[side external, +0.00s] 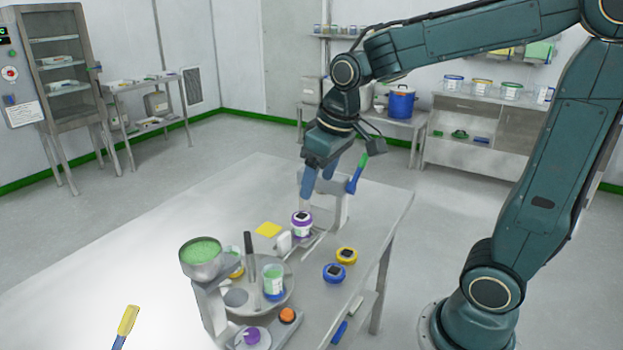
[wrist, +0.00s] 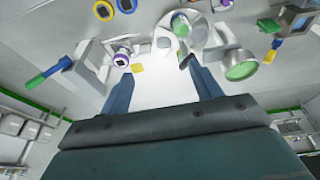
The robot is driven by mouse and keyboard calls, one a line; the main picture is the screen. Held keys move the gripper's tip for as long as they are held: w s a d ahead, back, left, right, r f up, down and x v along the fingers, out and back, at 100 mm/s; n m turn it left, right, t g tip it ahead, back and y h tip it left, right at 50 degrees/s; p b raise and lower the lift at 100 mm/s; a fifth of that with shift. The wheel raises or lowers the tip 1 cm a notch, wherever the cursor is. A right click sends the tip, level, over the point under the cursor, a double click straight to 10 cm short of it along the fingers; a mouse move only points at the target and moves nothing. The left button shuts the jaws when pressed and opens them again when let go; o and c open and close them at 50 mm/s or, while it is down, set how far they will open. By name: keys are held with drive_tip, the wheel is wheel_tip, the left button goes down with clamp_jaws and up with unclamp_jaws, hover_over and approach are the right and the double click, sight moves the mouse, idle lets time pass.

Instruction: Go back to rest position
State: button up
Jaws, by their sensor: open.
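My gripper (side external: 314,190) has blue fingers and points down over the work table (side external: 380,205). It is open, with its fingertips just above a white jar with a purple lid (side external: 302,224). In the wrist view, my gripper (wrist: 160,74) shows two fingers spread wide with nothing held between them. The purple-lidded jar (wrist: 121,58) also shows there, close to the left fingertip. Whether that finger touches the jar is not clear. The jar stands upright beside a grey stand (side external: 341,207).
A round platform with a green-filled jar (side external: 273,284) and a bowl of green granules (side external: 201,252) stand nearer the camera. A yellow lid (side external: 346,256) and blue lid (side external: 334,273) lie to the right. A blue-and-green handled tool (side external: 356,174) rises close beside my gripper.

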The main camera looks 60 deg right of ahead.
drive_tip(key=s+a+r+t, duration=0.1)
drive_tip(key=s+a+t, duration=0.1)
drive_tip(key=s, duration=1.2)
drive_tip(key=shift+a+r, duration=0.35)
drive_tip(key=shift+a, duration=0.25)
